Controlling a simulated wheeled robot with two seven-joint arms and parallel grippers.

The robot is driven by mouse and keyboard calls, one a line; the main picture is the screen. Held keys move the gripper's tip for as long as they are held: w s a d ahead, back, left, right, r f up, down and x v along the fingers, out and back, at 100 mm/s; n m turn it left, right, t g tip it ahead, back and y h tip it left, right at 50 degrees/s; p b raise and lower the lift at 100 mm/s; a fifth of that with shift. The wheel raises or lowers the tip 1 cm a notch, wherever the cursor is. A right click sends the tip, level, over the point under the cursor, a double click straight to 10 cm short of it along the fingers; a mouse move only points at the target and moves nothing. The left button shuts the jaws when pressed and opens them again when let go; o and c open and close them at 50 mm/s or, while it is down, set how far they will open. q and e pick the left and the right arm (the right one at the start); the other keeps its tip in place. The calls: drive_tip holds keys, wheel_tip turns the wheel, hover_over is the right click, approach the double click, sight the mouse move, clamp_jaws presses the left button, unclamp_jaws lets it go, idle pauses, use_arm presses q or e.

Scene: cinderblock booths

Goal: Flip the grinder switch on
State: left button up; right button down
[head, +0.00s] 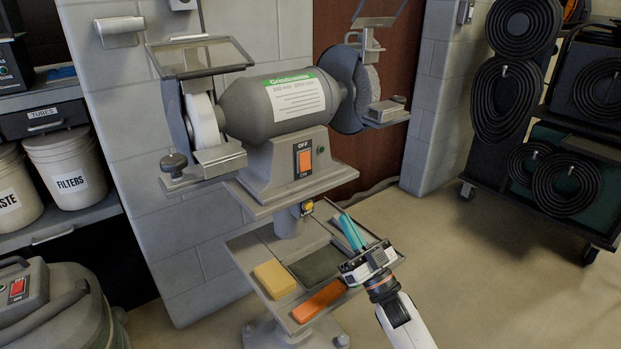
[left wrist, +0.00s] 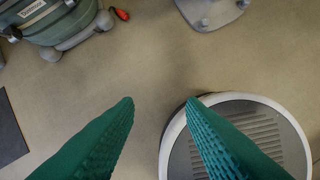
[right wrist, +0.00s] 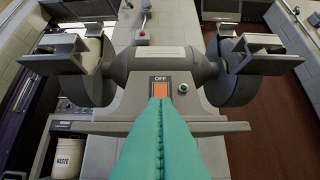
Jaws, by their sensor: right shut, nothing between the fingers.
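The grinder (head: 275,105) is a grey bench grinder on a pedestal with a wheel at each end. Its switch (head: 304,160) is an orange rocker on the front of the base, with OFF above it and ON below. My right gripper (head: 343,216) has teal fingers, shut and empty, below and to the right of the switch, apart from it. In the right wrist view, the shut fingertips (right wrist: 160,100) line up with the switch (right wrist: 159,89) and hide its lower part and the ON label. My left gripper (left wrist: 160,101) is open and empty over the floor.
Under the grinder a pedestal tray (head: 250,246) holds a yellow block (head: 274,279) and an orange block (head: 319,301). A yellow-and-black knob (head: 307,207) sits below the base. A shop vacuum (head: 50,310) stands at left, a hose cart (head: 560,130) at right. Floor between is clear.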

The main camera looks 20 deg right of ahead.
approach(306, 166)
wheel_tip(306, 166, up, 4)
drive_tip(key=w, duration=0.1)
drive_tip(key=w+a+b, duration=0.1)
drive_tip(key=w, duration=0.2)
drive_tip(key=shift+a+b, duration=0.25)
drive_tip(key=shift+b, duration=0.1)
use_arm(q)
drive_tip(key=w, duration=0.1)
drive_tip(key=t, duration=0.1)
drive_tip(key=w+f, duration=0.1)
drive_tip(key=shift+w+d+t, duration=0.3)
drive_tip(key=shift+w+d, duration=0.05)
drive_tip(key=shift+d, duration=0.05)
use_arm(e)
drive_tip(key=shift+w+a, duration=0.1)
drive_tip(key=shift+w, duration=0.1)
